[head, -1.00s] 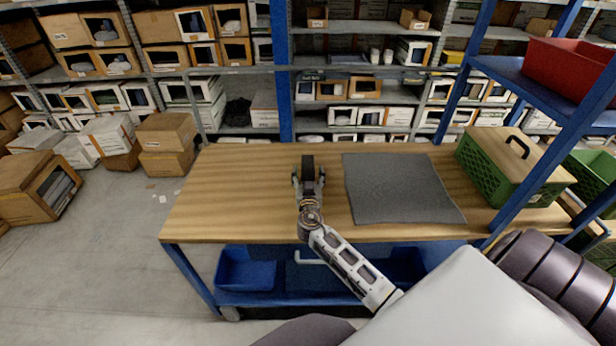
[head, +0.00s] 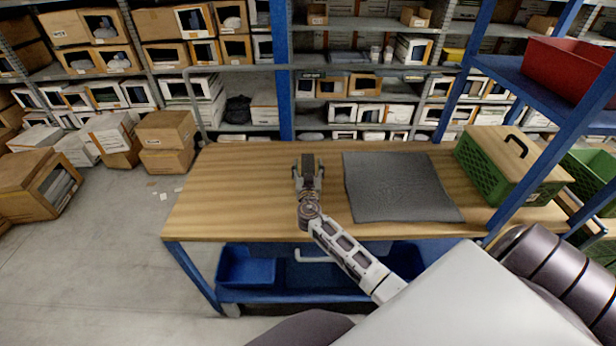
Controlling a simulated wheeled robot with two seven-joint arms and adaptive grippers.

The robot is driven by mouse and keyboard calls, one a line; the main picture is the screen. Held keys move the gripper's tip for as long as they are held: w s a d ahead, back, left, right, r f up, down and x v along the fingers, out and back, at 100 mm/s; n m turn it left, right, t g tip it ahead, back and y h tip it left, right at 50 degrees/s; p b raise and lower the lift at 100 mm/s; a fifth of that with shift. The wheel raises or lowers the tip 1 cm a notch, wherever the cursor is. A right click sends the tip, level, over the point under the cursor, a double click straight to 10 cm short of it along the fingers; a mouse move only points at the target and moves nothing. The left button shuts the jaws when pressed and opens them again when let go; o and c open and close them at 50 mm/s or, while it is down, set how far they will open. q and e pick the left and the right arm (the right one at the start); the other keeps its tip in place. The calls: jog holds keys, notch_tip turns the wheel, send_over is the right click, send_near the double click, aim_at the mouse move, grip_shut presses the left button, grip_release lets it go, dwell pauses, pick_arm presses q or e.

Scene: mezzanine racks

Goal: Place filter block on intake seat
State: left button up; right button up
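My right gripper (head: 308,174) is over the left half of the wooden workbench (head: 235,190), left of a grey mat (head: 395,188). Its fingers lie on both sides of a small dark block (head: 308,161), which looks like the filter block, and appear shut on it. I cannot tell whether the block touches the bench top. I cannot make out an intake seat in this view. My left gripper is not in view.
A green crate (head: 487,172) with a wooden handled lid stands at the bench's right end, beside a blue rack post. A red bin (head: 567,70) sits on the shelf above. Blue bins (head: 247,268) are under the bench. The bench's left part is clear.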

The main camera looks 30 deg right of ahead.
jog(key=c, duration=1.2)
jog(key=shift+r, duration=0.15)
jog(key=shift+r, duration=4.9)
